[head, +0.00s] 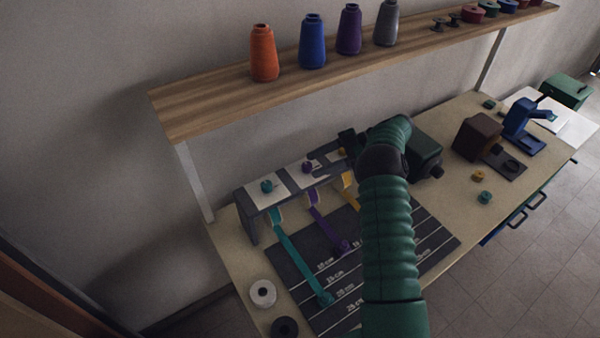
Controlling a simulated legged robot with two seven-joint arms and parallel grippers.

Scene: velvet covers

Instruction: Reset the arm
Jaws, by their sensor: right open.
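My right arm comes up from the bottom of the head view in ribbed green. It bends over the back of the worktable, and my right gripper (408,146) is at its far end, open. My left gripper is not in view.
A dark ribbon stand (252,226) has a teal ribbon (298,262), a purple ribbon (324,226) and a partly hidden yellow ribbon over a marked mat (330,314). A brown press (474,137) and a blue press (520,118) stand right. A wooden shelf (205,107) overhangs the back.

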